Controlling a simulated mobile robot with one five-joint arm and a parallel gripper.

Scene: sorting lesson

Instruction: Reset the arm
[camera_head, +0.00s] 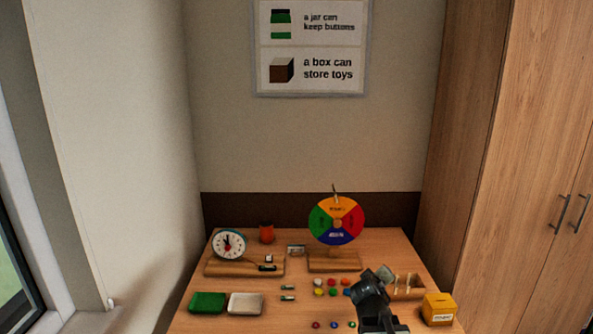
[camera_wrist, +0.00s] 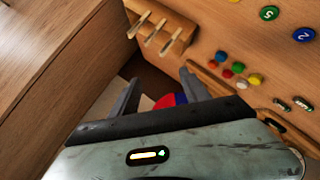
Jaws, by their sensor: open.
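My gripper shows in the wrist view (camera_wrist: 160,92) with its two dark fingers spread apart. I see nothing held between them; the table edge, a pale patch and part of the coloured wheel lie beyond. In the head view my dark arm rises from the bottom edge over the right part of the table (camera_head: 235,315). My gripper (camera_head: 380,275) is near the wooden rack (camera_head: 408,292) there, and its fingertips are too small to make out.
A yellow box (camera_head: 438,309) stands right of my arm. Several coloured buttons (camera_head: 332,287) lie left of it. Green (camera_head: 208,303) and white (camera_head: 245,303) trays lie front left. A tall cabinet (camera_head: 520,150) borders the right.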

